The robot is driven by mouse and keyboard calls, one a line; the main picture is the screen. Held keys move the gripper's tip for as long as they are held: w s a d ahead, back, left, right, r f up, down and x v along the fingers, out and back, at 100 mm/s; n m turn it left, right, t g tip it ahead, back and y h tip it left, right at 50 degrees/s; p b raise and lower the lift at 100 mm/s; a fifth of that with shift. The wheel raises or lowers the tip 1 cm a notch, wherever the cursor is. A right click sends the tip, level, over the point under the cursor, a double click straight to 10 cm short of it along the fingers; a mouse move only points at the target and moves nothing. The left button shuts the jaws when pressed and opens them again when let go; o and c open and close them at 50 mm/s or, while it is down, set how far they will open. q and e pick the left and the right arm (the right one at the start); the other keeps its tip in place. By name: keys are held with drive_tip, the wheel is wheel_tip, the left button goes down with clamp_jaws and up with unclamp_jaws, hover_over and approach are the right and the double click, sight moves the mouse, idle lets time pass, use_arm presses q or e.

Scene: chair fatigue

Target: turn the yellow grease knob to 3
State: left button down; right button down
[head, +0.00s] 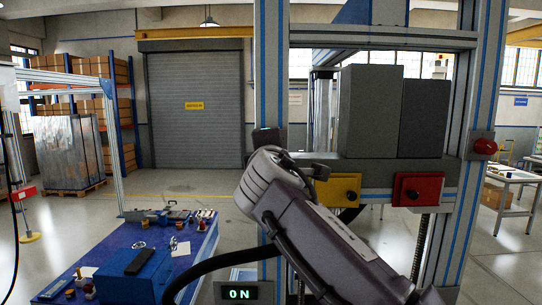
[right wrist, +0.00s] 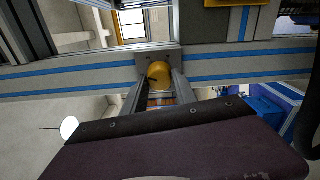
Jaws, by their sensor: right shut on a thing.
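The yellow grease knob (right wrist: 160,71) is in the right wrist view, on a grey mount at the frame's horizontal beam. It is round, with a thin dark mark at its lower left. My right gripper (right wrist: 159,84) is shut on it, one finger on each side. No scale or number can be read around the knob. My left gripper is in neither view.
The test frame (head: 270,80) has blue-striped posts and carries grey blocks (head: 368,110). A yellow block (head: 340,189) and a red block (head: 417,189) sit on its crossbeam. A display (head: 241,293) reads 0 N. A blue table (head: 115,240) with tools stands at left.

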drive_tip(key=shift+m+b, duration=0.9)
drive_tip(key=shift+m, duration=2.7)
drive_tip(key=c, duration=1)
unclamp_jaws()
drive_tip(key=shift+c, duration=0.2)
drive_tip(key=shift+o, duration=0.2)
drive_tip(key=shift+w, duration=0.1)
